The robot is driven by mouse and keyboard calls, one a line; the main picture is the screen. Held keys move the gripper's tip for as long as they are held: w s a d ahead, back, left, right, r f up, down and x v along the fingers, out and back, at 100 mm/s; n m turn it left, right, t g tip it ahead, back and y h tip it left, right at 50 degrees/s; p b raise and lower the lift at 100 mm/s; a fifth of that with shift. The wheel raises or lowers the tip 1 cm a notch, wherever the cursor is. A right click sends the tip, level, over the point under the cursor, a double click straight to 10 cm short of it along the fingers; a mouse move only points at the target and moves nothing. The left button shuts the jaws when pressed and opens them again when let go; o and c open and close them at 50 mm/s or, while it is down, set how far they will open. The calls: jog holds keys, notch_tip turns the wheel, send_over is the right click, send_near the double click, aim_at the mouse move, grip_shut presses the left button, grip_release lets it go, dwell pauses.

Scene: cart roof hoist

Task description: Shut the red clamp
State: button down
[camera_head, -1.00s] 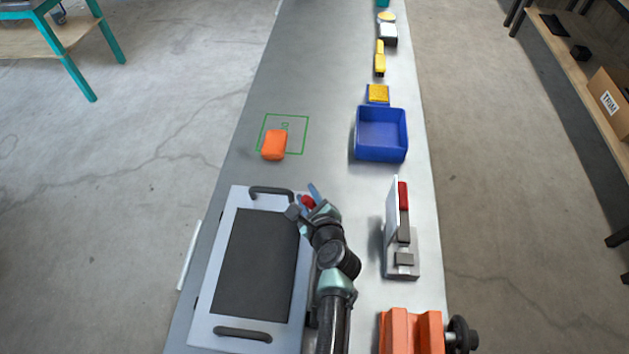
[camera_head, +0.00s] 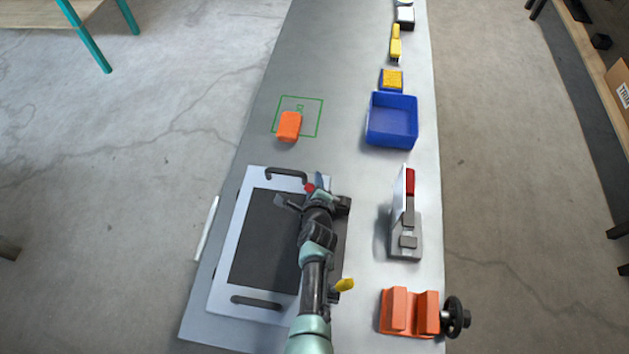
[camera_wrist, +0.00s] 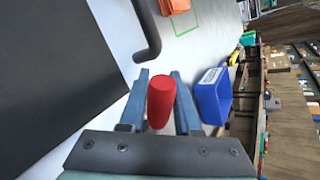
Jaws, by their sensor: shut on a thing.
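The red clamp shows as a short red handle (camera_wrist: 161,100) between my fingers in the wrist view. In the head view a bit of its red (camera_head: 309,188) shows at the far right part of the panel. My gripper (camera_wrist: 161,95) is shut on this red handle. The clamp's body and base are hidden by my gripper and arm. The light panel (camera_head: 232,262) with a dark centre lies flat on the long bench under my gripper.
A black panel handle (camera_head: 287,172) stands close left of my gripper. A yellow handle (camera_head: 345,285) rises beside my arm. To the right are an upright fixture with a red top (camera_head: 410,182) and an orange vise (camera_head: 400,312). A blue bin (camera_head: 392,144) stands beyond.

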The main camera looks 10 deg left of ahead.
jog(key=c, duration=0.6)
grip_release()
jog(key=shift+s+r, duration=0.15)
jog(key=shift+r, duration=0.05)
jog(key=p+v, duration=0.7)
jog(key=v, duration=0.5)
jog(key=shift+s, duration=0.25)
jog(key=shift+c, duration=0.2)
